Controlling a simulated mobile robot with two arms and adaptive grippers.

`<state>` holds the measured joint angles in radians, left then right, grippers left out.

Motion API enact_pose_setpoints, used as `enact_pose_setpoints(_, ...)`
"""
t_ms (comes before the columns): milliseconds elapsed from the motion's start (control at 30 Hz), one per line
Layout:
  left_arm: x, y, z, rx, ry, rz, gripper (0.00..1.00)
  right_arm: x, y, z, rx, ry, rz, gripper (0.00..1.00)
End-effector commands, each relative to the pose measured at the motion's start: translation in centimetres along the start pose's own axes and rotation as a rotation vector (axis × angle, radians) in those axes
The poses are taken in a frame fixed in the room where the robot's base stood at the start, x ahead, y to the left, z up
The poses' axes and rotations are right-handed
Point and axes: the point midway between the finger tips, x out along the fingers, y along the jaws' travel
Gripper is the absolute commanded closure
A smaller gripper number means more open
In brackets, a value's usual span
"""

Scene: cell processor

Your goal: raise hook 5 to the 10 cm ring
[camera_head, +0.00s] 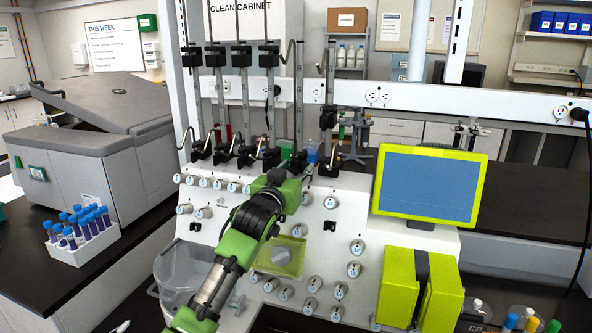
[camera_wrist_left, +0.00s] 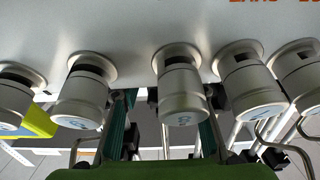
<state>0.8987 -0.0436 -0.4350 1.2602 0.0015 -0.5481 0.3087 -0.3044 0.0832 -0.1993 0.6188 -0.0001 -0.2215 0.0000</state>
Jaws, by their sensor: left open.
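The cell processor's white panel (camera_head: 335,215) carries a row of upright metal rods with black clamps and hooks. The rightmost rod (camera_head: 327,85) has a black slider (camera_head: 328,117) partway up and a black holder (camera_head: 330,168) at its foot. I cannot read which rod is hook 5, and no 10 cm ring can be made out. My left gripper (camera_head: 292,168) is in front of the feet of the right-hand rods; its arm hides part of the panel. The left wrist view shows its open fingers (camera_wrist_left: 163,128), partly hidden behind silver knobs (camera_wrist_left: 182,90). My right gripper is out of view.
A yellow-framed screen (camera_head: 430,185) stands right of the rods, above yellow blocks (camera_head: 398,288). A clear container (camera_head: 180,270) is at the lower left. A rack of blue-capped tubes (camera_head: 68,250) stands farther left. Several labelled knobs surround my left arm.

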Motion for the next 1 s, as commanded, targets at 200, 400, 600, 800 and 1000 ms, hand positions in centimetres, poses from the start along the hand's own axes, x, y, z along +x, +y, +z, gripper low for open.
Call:
enact_pose_setpoints(200, 0.0, 0.0, 0.0, 0.0, 0.0, 0.0, 1.0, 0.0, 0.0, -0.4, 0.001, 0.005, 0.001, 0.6)
enact_pose_setpoints(400, 0.0, 0.0, -0.5, 0.0, 0.0, 0.0, 1.0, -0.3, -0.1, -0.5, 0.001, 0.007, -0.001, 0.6)
enact_pose_setpoints(600, 0.0, 0.0, -3.4, -0.002, 0.001, 0.0, 1.0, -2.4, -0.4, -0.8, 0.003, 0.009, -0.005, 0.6)
enact_pose_setpoints(800, 0.0, 0.0, -7.7, -0.002, 0.003, 0.0, 1.0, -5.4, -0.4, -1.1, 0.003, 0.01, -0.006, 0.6)
enact_pose_setpoints(1000, 0.0, 0.0, -10.2, -0.001, 0.002, 0.0, 1.0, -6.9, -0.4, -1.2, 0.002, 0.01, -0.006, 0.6)
